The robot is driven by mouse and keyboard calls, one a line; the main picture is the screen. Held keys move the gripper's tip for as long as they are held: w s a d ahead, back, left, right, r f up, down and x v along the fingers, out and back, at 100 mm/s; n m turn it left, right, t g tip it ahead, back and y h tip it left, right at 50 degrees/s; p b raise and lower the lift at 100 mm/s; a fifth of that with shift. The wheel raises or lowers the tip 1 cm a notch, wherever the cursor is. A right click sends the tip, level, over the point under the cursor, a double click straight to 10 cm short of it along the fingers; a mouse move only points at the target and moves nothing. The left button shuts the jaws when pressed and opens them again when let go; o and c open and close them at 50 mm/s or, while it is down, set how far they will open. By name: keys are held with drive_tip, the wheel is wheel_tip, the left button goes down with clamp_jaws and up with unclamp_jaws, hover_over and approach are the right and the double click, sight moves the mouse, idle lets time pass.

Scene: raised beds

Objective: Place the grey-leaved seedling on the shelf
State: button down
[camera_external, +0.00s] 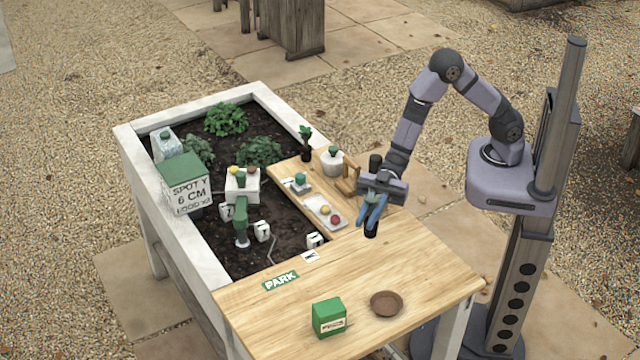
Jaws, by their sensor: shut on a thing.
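My gripper (371,219), with blue fingers, points down over the back right of the wooden table. It is shut on a small dark pot (371,231), which shows just below the fingertips. The fingers hide the pot's upper part, so I cannot make out any grey leaves, nor tell whether the pot touches the tabletop. A narrow wooden board (286,178), which looks like the shelf, runs along the bed left of my gripper. A seedling with green leaves in a dark pot (306,145) stands at its far end.
The board also holds a white pot (332,162), a small block with a green top (299,183) and a tray (324,213) with round items. A wooden rack (349,180) stands close to my gripper. A green box (329,317) and brown saucer (387,304) sit in front.

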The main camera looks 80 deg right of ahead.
wheel_tip(320, 180, down, 10)
drive_tip(key=p, duration=0.1)
idle(0.9)
drive_tip(key=shift+f+b, duration=0.3)
drive_tip(key=shift+f, duration=0.15)
drive_tip(key=shift+f, duration=0.2)
drive_tip(key=c, duration=1.8)
unclamp_jaws()
drive_tip(key=shift+o, duration=0.2)
drive_tip(key=shift+r, duration=0.2)
